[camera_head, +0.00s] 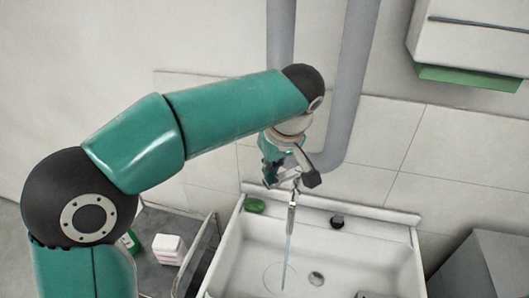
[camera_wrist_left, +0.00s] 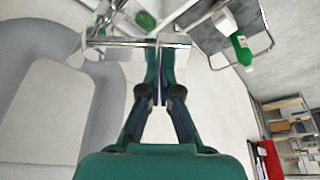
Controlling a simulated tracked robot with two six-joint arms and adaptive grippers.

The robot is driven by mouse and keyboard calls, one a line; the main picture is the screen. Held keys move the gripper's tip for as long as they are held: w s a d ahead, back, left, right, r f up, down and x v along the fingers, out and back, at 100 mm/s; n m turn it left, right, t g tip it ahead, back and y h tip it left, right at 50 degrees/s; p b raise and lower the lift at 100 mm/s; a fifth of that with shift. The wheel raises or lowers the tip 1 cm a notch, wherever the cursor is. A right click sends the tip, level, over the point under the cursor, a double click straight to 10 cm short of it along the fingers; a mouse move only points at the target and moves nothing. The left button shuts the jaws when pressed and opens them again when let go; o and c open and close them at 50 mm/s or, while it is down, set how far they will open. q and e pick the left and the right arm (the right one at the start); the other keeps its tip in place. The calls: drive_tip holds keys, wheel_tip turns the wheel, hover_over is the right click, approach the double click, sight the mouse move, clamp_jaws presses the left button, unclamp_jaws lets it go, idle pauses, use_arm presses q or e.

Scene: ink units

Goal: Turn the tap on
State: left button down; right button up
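The tap (camera_head: 292,200) stands at the back of the white sink (camera_head: 375,258). A thin pale blue stream of water (camera_head: 288,255) runs from its spout into the basin. My left gripper (camera_head: 291,184) is right at the tap, over the sink's back edge, and partly hides it. In the left wrist view the gripper's fingertips (camera_wrist_left: 160,52) are close together, at a horizontal metal bar (camera_wrist_left: 125,43) that looks like part of the tap. I cannot tell whether they touch it. I see nothing held between the fingers. My right gripper is in neither view.
A green soap (camera_head: 254,205) and a small dark piece (camera_head: 337,221) lie on the sink's back ledge. A metal rack left of the sink holds a white box (camera_head: 169,249) and a green bottle (camera_head: 129,242). Grey pipes (camera_head: 350,90) run up the wall behind.

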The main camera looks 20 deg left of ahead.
use_arm(q)
drive_tip(key=shift+s+d, duration=0.3)
drive_tip(key=shift+s, duration=0.15)
drive_tip(key=shift+w, duration=0.15)
idle(0.5)
drive_tip(key=shift+w+d+p, duration=0.1)
drive_tip(key=shift+w+p, duration=0.4)
drive_tip(key=shift+w, duration=0.2)
